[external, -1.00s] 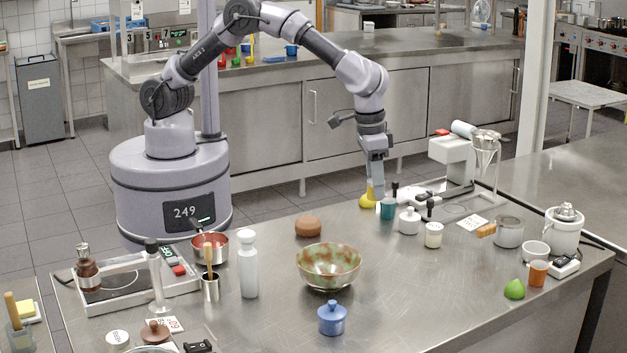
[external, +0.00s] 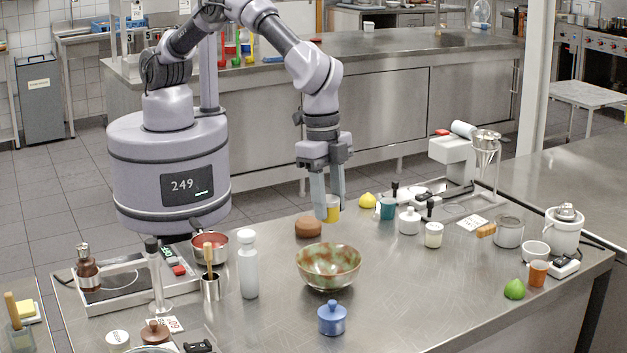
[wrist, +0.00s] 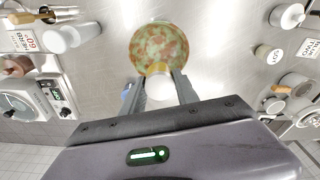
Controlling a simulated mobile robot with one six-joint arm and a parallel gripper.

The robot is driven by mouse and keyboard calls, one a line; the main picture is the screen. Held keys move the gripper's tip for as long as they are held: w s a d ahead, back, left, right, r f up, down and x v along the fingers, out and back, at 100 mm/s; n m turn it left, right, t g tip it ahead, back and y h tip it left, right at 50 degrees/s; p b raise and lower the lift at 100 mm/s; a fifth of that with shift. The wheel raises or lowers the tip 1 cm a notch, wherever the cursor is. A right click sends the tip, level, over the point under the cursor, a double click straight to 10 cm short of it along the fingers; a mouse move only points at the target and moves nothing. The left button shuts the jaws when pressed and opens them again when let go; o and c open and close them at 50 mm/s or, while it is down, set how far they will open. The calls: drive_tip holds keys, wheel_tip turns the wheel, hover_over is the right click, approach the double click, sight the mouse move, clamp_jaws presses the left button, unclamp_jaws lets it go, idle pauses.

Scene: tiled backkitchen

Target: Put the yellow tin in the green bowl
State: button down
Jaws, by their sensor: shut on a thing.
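The yellow tin (external: 333,209) is between the fingers of my gripper (external: 329,212), held in the air above the table, just behind the green bowl. My gripper is shut on it. The green bowl (external: 328,267), mottled with reddish brown, stands upright on the steel table and looks empty in the external view. In the wrist view the bowl (wrist: 150,45) lies just beyond the fingertips, and the tin (wrist: 160,80) between the fingers shows a pale end and a little yellow, overlapping the bowl's near rim in the picture.
A brown round object (external: 308,227) sits behind the bowl. A blue lidded pot (external: 332,318) stands in front of it and a white bottle (external: 248,265) to its left. A lemon (external: 367,201) and a teal cup (external: 387,208) are at the back.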

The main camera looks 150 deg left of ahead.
sight(329, 216)
wheel_tip(329, 216, down, 11)
drive_tip(key=b, duration=0.8)
drive_tip(key=shift+r, duration=0.1)
drive_tip(key=c, duration=0.8)
unclamp_jaws()
drive_tip(key=shift+c, duration=0.2)
wheel_tip(329, 216, up, 7)
drive_tip(key=p, duration=0.6)
drive_tip(key=shift+r, duration=0.2)
drive_tip(key=shift+f, duration=0.25)
